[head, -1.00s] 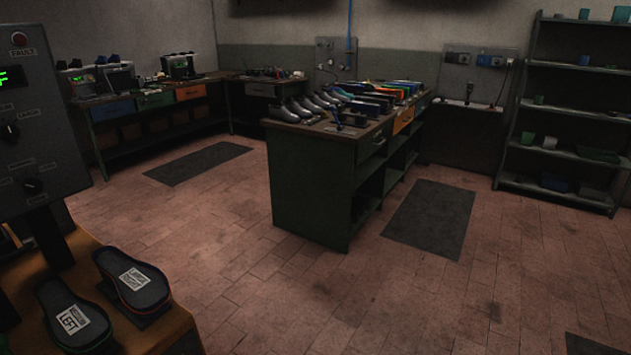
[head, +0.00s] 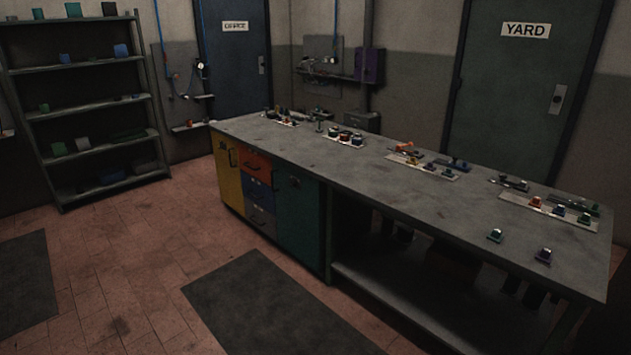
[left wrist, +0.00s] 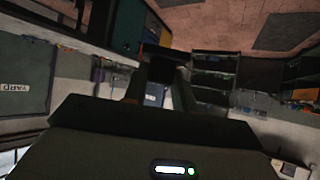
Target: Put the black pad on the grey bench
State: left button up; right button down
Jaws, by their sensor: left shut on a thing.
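The grey bench (head: 455,205) runs from the middle of the head view to its right side, with a wide grey top. My left gripper (left wrist: 160,84) shows only in the left wrist view. It is shut on a small dark block, which looks like the black pad (left wrist: 162,69), held up off any surface. The pad's far side is hidden. My right gripper is in no view.
The near left and middle top is clear. A dark mat (head: 270,305) lies before the bench; shelves (head: 85,110) stand left.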

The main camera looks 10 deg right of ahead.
aim_at(456, 220)
jog(key=i+l+z, duration=0.75)
jog(key=i+l, duration=0.2)
jog(key=i+l+z, duration=0.35)
jog(key=i, duration=0.3)
jog(key=i+l, duration=0.1)
jog(key=i, duration=0.5)
